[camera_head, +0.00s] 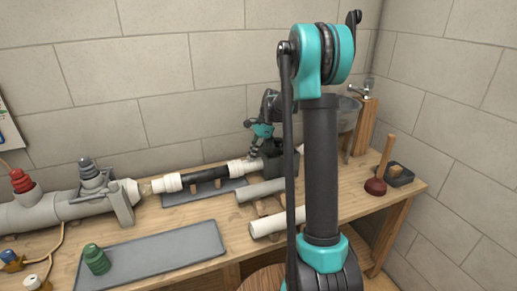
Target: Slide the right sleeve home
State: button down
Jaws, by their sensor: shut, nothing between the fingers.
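The right sleeve (238,168) is a white collar at the right end of a dark pipe section (205,178) on the bench. A matching white left sleeve (172,183) sits at the dark section's left end. A short pale pipe stub shows just right of the right sleeve, running towards a dark block (285,164). My gripper (255,154) is shut and empty, pointing down just right of and above the right sleeve. Whether its fingertips touch the sleeve or pipe is too small to tell. My arm hides part of the bench on the right.
A grey valve pipe (55,208) with red and dark knobs stands at the left. A grey mat (150,255) with a green knob (96,260) lies in front. Loose pipes (268,226) lie near the middle. A plunger (377,185) stands at the right.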

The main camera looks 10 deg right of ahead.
aim_at(240, 163)
jog(key=shift+s+a, duration=0.2)
jog(key=shift+a, duration=0.85)
jog(key=shift+s+a, duration=0.25)
jog(key=shift+a, duration=0.8)
